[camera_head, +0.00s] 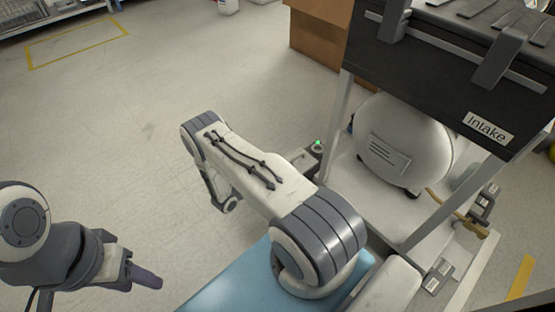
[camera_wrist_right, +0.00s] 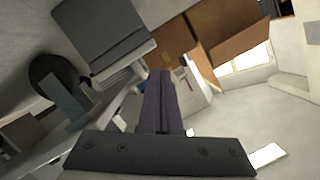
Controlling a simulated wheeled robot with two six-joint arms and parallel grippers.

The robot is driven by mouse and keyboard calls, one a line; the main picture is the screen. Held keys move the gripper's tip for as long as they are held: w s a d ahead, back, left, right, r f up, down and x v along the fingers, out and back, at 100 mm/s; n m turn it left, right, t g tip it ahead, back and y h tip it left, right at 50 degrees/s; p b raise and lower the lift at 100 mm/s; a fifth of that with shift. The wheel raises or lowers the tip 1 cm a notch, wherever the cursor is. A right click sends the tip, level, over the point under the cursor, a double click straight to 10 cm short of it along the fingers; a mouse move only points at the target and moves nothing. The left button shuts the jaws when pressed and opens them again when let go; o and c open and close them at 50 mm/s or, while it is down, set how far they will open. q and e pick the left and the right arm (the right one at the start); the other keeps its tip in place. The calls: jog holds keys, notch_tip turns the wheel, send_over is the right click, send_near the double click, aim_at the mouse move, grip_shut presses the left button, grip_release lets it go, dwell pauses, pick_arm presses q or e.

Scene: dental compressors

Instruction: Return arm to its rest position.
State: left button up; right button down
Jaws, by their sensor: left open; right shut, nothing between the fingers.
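My left gripper (camera_head: 140,277) is at the lower left of the head view, open and empty, with its dark purplish finger pointing right over bare floor. My right arm (camera_head: 245,175) reaches from the bottom middle toward the upper left, bends at its elbow and goes down behind its own link. Its gripper is hidden in the head view. In the right wrist view, the right gripper (camera_wrist_right: 160,78) shows dark fingers together with nothing between them.
A compressor unit stands at right, with a black box labelled Intake (camera_head: 455,75), a white rounded tank (camera_head: 405,145) and metal posts. A small control with a green light (camera_head: 318,146) is close to my right arm. A cardboard box (camera_head: 318,30) stands behind.

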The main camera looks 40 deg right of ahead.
jog(key=s+a+r+m+g+y+p, duration=0.1)
jog(key=a+r+m+y+p, duration=0.1)
jog(key=a+r+m, duration=0.65)
jog(key=a+r+m+g+y+p, duration=0.1)
jog(key=a+r+m+g+p, duration=0.3)
jog(key=r, duration=0.7)
jog(key=s+a+r+m+t+y+p, duration=0.1)
jog(key=a+r+m+y, duration=0.1)
jog(key=a+r+m, duration=0.5)
jog(key=s+a+r+m+t+y+p, duration=0.1)
jog(key=s+a+r+m+y+p, duration=0.4)
jog(key=s+a+r+m, duration=0.6)
jog(key=s+a+r+m+t+y+p, duration=0.1)
jog(key=s+a+r+m+y+p, duration=0.2)
jog(key=s+a+r+m+y, duration=0.6)
notch_tip(320, 180, up, 41)
jog(key=d+m+h+p, duration=0.1)
jog(key=d+h+p, duration=0.1)
jog(key=p, duration=3.6)
